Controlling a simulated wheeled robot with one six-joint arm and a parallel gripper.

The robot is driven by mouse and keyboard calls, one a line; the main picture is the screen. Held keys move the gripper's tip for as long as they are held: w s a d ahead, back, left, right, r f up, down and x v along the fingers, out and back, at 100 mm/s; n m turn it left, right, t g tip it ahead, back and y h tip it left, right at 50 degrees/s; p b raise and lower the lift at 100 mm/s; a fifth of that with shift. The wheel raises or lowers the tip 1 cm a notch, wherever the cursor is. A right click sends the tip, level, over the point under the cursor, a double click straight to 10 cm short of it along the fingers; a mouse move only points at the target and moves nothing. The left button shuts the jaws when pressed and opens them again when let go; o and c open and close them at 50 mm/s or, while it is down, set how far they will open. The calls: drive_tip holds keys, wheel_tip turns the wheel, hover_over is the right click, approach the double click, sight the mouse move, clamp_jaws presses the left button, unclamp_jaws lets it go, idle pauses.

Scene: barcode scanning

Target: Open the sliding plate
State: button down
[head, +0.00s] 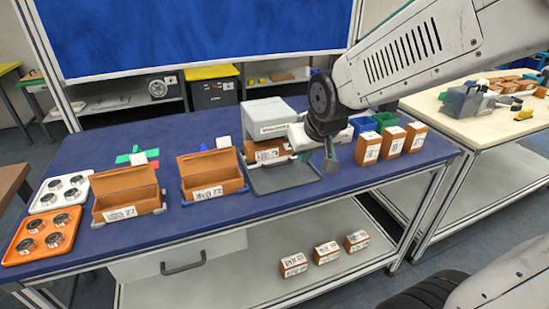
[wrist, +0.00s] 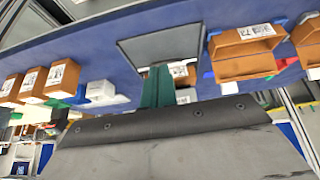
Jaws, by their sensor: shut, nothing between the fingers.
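A white box-shaped machine (head: 268,115) stands near the middle of the blue table (head: 235,255). A brown labelled box (head: 262,152) shows in its lower opening. The grey flat plate (head: 285,179) lies in front of the machine, jutting out toward the table's front edge. In the wrist view the plate (wrist: 160,42) appears beyond my fingers. My gripper (head: 331,164) is shut and empty, beside the plate's right side in the head view. Its green fingers (wrist: 158,80) overlap the plate's lower edge in the wrist view; I cannot tell whether they touch it.
Two open brown boxes (head: 124,193) (head: 210,172) stand left of the machine. Several closed brown boxes (head: 391,143) stand to the right, near blue and green bins (head: 383,119). White and orange trays (head: 43,235) sit at the far left. More boxes (head: 326,254) lie on the lower shelf.

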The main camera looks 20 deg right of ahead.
drive_tip(key=w+f+t, duration=0.3)
drive_tip(key=w+f, duration=0.2)
drive_tip(key=w, duration=0.5)
approach(272, 162)
drive_tip(key=x, duration=0.5)
drive_tip(key=shift+d+r, duration=0.1)
